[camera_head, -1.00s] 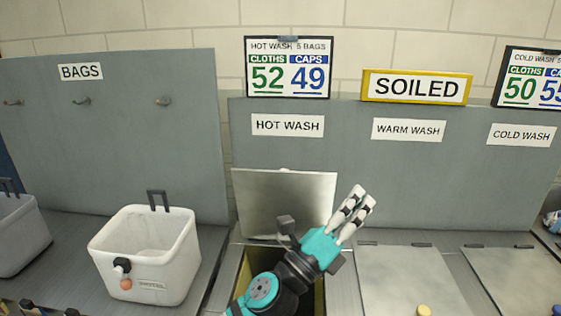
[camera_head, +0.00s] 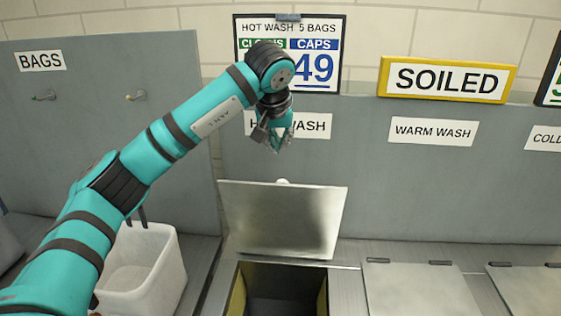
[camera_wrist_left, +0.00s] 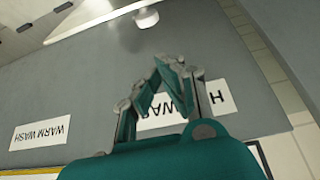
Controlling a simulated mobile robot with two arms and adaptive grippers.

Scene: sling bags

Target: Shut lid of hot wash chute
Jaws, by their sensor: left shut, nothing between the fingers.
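The hot wash chute (camera_head: 285,303) is an open dark square hole in the counter with yellowish inner sides. Its grey metal lid (camera_head: 282,220) stands raised, leaning back toward the panel. My left gripper (camera_head: 280,146) is above the lid's top edge, in front of the HOT WASH sign (camera_head: 315,125), fingers pointing down, shut and empty. In the left wrist view the gripper (camera_wrist_left: 172,62) shows with its fingertips close together, and a round pale knob (camera_wrist_left: 146,17) by the lid's edge lies beyond them. The gripper appears apart from the lid. My right gripper is not in view.
A white bin (camera_head: 150,270) stands left of the chute, partly behind my left arm. The warm wash lid (camera_head: 418,290) lies flat to the right. The grey back panel (camera_head: 365,190) carries signs, with a yellow-framed SOILED sign (camera_head: 447,79) above.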

